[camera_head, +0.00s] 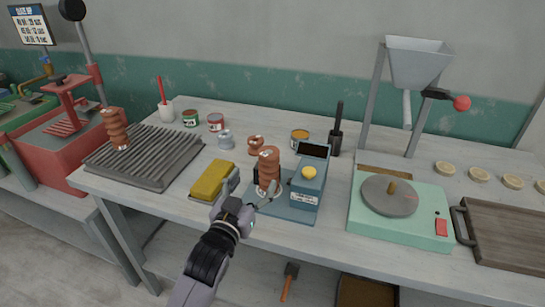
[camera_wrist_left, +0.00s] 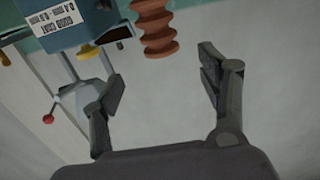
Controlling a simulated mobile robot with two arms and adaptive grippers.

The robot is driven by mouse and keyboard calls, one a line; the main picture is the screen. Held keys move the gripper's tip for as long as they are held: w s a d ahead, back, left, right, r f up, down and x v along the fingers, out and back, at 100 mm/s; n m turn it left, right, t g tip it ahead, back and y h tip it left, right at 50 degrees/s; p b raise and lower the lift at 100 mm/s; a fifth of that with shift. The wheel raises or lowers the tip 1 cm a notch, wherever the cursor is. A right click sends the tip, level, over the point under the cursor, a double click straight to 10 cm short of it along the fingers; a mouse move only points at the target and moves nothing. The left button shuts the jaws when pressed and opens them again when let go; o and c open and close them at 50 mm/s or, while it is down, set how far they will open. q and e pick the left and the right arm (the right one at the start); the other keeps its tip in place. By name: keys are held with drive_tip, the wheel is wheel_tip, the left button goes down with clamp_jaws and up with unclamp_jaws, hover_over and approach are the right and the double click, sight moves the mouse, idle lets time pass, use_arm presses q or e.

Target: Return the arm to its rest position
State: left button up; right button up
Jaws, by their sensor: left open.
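My left gripper (camera_head: 246,200) reaches in from the bottom of the head view. It is open, with its fingers spread and nothing between them, near the front edge of the table. In the left wrist view its two fingers (camera_wrist_left: 163,85) stand apart. A ribbed copper-brown clay piece (camera_head: 269,168) stands on the blue device (camera_head: 305,188) just beyond the gripper. The clay piece also shows in the left wrist view (camera_wrist_left: 157,30), past the fingertips and apart from them. My right gripper is in neither view.
A yellow block (camera_head: 212,180) lies close to the left of the gripper. A ribbed grey tray (camera_head: 150,162) carries another copper-brown piece (camera_head: 114,128). A green machine (camera_head: 408,225) with a round disc stands to the right. Free room lies in front of the table edge.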

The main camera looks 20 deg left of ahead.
use_arm(q)
drive_tip(key=s+f+g, duration=0.6)
drive_tip(key=s+f, duration=0.4)
drive_tip(key=f, duration=0.3)
drive_tip(key=s+f+m+g, duration=0.1)
drive_tip(key=s+f+g, duration=0.3)
drive_tip(key=s, duration=0.6)
drive_tip(key=s+f+m+g, duration=0.1)
drive_tip(key=s+f+g, duration=0.4)
drive_tip(key=s, duration=0.5)
wheel_tip(320, 180, down, 24)
drive_tip(key=s, duration=0.1)
drive_tip(key=s+a+f+g, duration=0.2)
drive_tip(key=s+a+f, duration=0.1)
drive_tip(key=s+f, duration=1.4)
drive_tip(key=shift+s+y, duration=0.25)
drive_tip(key=shift+y, duration=0.05)
drive_tip(key=shift+a, duration=0.1)
drive_tip(key=shift+c, duration=0.4)
